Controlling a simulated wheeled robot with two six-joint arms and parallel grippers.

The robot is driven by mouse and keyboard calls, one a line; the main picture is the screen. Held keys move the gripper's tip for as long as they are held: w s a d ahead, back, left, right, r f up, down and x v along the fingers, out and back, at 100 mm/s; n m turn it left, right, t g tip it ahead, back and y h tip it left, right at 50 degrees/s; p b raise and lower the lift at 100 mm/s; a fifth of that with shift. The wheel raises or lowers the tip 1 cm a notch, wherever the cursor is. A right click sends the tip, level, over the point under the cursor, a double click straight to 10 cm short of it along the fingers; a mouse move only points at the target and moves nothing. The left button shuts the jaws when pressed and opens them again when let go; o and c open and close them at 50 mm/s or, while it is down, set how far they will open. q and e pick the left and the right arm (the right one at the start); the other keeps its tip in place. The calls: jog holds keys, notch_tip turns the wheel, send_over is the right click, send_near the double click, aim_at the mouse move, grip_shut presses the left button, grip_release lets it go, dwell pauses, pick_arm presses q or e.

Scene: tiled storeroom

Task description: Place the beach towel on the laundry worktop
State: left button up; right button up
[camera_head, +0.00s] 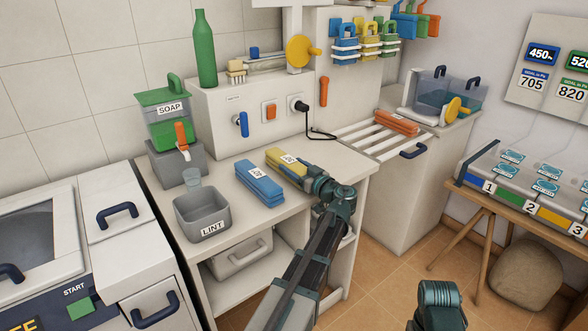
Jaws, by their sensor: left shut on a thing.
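A folded yellow towel (283,161) with a white tag is at the laundry worktop (226,165), towards its right side. My left gripper (306,182) is shut on the near right end of this towel. The towel appears to lie on or just above the worktop; the exact gap cannot be told. A folded blue towel (258,182) with a white tag lies on the worktop just left of the yellow one. Which one is the beach towel is not written legibly. Part of my right arm shows at the bottom right; its gripper is not visible.
A rack (372,140) at the right holds an orange folded item (398,122). A wooden table (468,187) stands farther right.

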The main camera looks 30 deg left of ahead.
pick_arm(q)
jog(key=shift+f, duration=0.2)
jog(key=o, duration=1.5)
jog(key=shift+o, duration=0.2)
jog(key=shift+r, duration=0.1)
jog(key=shift+r, duration=0.2)
jog(key=v, duration=1.2)
jog(key=shift+s, duration=0.1)
